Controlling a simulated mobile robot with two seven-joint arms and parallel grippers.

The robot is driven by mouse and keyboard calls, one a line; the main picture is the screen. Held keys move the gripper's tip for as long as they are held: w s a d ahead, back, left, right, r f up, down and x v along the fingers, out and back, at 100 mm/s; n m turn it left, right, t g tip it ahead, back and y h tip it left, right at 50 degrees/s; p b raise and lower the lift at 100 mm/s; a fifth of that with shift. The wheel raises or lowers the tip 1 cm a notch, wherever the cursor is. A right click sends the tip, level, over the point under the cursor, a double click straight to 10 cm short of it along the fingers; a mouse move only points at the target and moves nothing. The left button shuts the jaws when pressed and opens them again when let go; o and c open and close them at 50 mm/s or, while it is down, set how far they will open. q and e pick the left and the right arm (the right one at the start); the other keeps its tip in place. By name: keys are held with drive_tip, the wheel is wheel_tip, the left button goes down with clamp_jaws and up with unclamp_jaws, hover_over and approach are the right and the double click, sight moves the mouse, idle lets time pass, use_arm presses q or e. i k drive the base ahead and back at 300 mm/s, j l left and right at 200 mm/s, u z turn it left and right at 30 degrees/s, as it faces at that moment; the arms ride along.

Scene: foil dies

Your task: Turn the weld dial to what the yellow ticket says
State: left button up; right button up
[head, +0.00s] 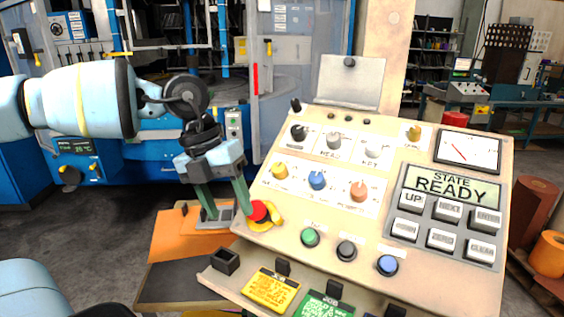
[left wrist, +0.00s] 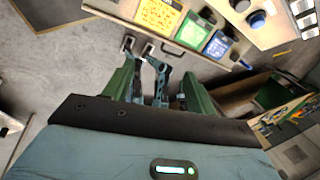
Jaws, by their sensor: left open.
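A cream sloped control panel (head: 290,220) carries several knobs: black (head: 299,131), grey (head: 333,140), white (head: 373,150), yellow (head: 279,171), blue (head: 317,179) and orange (head: 358,190). Their labels are too small to read surely, so I cannot tell which is the weld dial. The yellow ticket (head: 271,291) lies on the panel's lower ledge; its writing is unreadable. It also shows in the left wrist view (left wrist: 160,14). My left gripper (head: 226,213) is open and empty, at the panel's left edge, with one finger close to the red stop button (head: 258,211). My right gripper is out of view.
A green ticket (head: 325,306) lies beside the yellow one. A display (head: 450,185) reads STATE READY above several grey buttons. Green, black and blue (head: 387,264) push buttons line the panel's lower part. An orange surface (head: 180,240) is below my gripper.

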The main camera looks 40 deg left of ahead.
sight(280, 169)
drive_tip(key=i+j, duration=0.2)
drive_tip(key=i, duration=0.2)
drive_tip(key=i+j, duration=0.15)
drive_tip(key=i, duration=0.25)
